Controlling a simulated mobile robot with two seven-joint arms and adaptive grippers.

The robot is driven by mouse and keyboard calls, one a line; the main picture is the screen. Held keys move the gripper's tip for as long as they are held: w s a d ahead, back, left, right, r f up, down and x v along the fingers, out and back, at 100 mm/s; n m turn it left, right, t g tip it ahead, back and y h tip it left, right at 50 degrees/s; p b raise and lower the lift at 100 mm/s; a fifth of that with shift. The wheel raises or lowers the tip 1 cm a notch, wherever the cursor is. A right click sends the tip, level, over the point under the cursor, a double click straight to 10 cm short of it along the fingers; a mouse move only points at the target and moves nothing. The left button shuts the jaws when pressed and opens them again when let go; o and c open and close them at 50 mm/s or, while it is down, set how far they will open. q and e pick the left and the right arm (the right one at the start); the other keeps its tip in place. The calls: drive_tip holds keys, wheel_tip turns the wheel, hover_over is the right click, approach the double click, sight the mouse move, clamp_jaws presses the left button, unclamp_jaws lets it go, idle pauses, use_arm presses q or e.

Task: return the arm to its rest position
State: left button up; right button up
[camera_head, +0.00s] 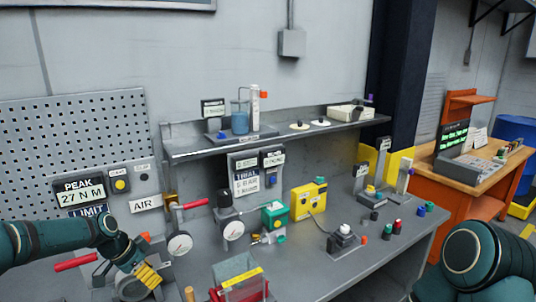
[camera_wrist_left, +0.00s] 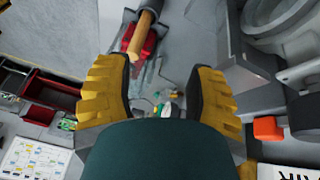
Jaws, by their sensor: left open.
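My left arm comes in from the left edge in the head view. Its gripper (camera_head: 147,274) is low at the bench's left side, in front of a grey round device, and one yellow finger shows clearly. In the left wrist view the two yellow-padded fingers of this gripper (camera_wrist_left: 168,95) stand apart with nothing held between them. My right arm (camera_head: 478,262) shows as dark green links at the lower right. Its gripper is out of view.
The grey bench (camera_head: 300,262) carries a green box (camera_head: 275,215), a yellow box (camera_head: 309,201), gauges and a red-framed box (camera_head: 243,285). A red handle (camera_head: 75,262) lies near my left wrist. A shelf (camera_head: 220,149) runs behind. An orange cabinet (camera_head: 463,181) stands right.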

use_arm(q)
drive_tip(key=s+d+f+n, duration=0.3)
drive_tip(key=s+d+f, duration=0.2)
drive_tip(key=d+f, duration=0.25)
drive_tip(key=s+d+f+n, duration=0.2)
drive_tip(key=s+d+f, duration=0.3)
drive_tip(key=d+f, duration=0.3)
drive_tip(key=s+d+f+n, duration=0.2)
drive_tip(key=s+d+n, duration=0.1)
drive_tip(key=s, duration=0.4)
drive_tip(key=s+d+f+n, duration=0.2)
drive_tip(key=s+d, duration=0.1)
drive_tip(key=s, duration=0.4)
wheel_tip(320, 180, down, 11)
drive_tip(key=b, duration=0.9)
drive_tip(key=shift+s+d+n+y+b, duration=0.3)
drive_tip(key=shift+s+d+n+b, duration=0.05)
drive_tip(key=shift+s+d+n, duration=0.1)
use_arm(e)
wheel_tip(320, 180, down, 10)
drive_tip(key=s, duration=0.1)
drive_tip(key=shift+a+f, duration=0.15)
drive_tip(key=shift+a, duration=0.1)
drive_tip(key=shift+s, duration=0.1)
